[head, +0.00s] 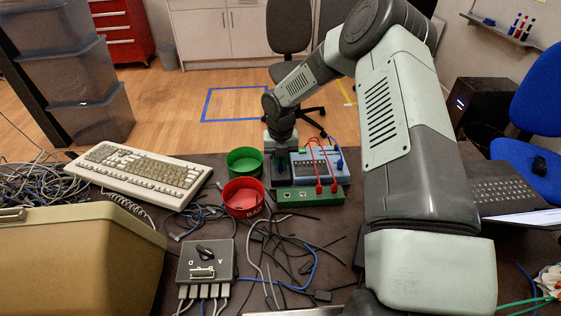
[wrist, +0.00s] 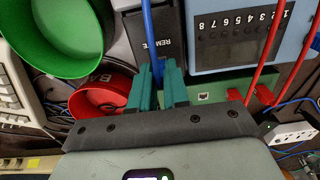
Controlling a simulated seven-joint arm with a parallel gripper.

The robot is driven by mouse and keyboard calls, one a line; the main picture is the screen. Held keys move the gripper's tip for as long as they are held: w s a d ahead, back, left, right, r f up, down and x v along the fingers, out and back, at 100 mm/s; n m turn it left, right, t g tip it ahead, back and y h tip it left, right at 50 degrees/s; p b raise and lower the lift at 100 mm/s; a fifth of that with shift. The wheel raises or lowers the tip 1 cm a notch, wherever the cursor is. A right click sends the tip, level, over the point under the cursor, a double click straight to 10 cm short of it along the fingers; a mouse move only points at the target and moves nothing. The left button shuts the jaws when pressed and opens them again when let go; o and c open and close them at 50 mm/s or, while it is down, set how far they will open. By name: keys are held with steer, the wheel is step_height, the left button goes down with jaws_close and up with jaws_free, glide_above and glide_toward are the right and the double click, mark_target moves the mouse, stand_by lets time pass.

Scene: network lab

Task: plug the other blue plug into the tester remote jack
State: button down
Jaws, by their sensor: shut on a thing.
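My gripper (wrist: 158,82) is shut, its teal fingers around the end of a blue cable (wrist: 148,22). The blue plug itself is hidden between the fingers. The fingers are at the near end of the dark tester remote (wrist: 167,28), marked REMOTE. Its jack is hidden, so I cannot tell whether the plug is in it. The blue-grey tester (wrist: 204,56) with numbers 1 to 8 stands to the right of the remote. In the head view my gripper (head: 281,170) is beside the tester (head: 318,166). Another blue cable end (head: 340,163) is at the tester's right side.
A green box (head: 310,197) with jacks and red plugs lies in front of the tester. Green (head: 244,161) and red (head: 243,198) bowls stand left of my gripper. Loose cables, a grey switch box (head: 206,262) and a keyboard (head: 138,172) crowd the table.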

steer(key=shift+f, duration=0.25)
steer(key=c, duration=1)
jaws_free()
steer(key=shift+c, duration=0.2)
step_height(320, 180, up, 10)
steer(key=shift+f, duration=0.2)
steer(key=shift+r, duration=0.55)
